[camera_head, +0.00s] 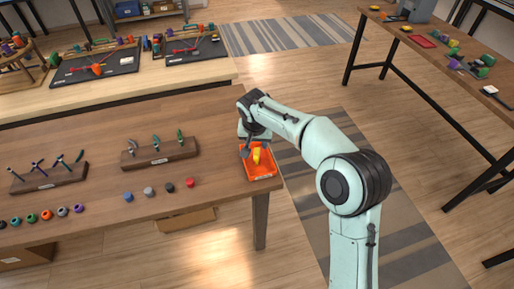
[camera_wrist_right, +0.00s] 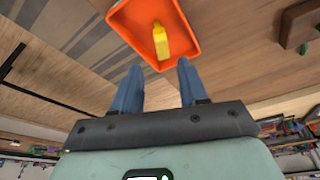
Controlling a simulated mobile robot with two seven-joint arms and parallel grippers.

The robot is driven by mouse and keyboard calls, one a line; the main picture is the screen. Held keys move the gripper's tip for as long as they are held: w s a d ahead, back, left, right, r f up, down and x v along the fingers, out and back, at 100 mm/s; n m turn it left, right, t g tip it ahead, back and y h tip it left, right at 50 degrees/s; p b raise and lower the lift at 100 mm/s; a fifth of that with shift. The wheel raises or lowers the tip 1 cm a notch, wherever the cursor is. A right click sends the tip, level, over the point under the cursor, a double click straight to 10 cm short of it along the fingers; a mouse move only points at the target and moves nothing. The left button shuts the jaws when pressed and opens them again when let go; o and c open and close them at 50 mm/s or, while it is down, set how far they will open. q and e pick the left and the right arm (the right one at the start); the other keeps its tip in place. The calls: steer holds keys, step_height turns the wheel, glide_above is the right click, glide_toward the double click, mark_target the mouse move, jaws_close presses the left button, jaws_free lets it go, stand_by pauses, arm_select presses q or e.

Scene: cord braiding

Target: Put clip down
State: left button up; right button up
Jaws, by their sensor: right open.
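A yellow clip (camera_head: 256,156) lies in a small orange tray (camera_head: 263,172) at the right end of the wooden table. In the right wrist view the clip (camera_wrist_right: 161,41) lies on the floor of the tray (camera_wrist_right: 125,22), close to one wall. My right gripper (camera_head: 250,142) is at the tray, beside the clip in the head view. In the right wrist view its two blue fingers (camera_wrist_right: 157,72) are spread apart with nothing between them, and the clip shows beyond their tips. My left gripper is in neither view.
On the wooden table (camera_head: 95,160), two wooden blocks (camera_head: 187,152) hold tools. Several small coloured pieces (camera_head: 46,215) lie along its front. The tray is close to the table's right edge. Another bench (camera_head: 130,85) with dark mats stands behind.

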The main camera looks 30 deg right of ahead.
steer(key=shift+v, duration=2.3)
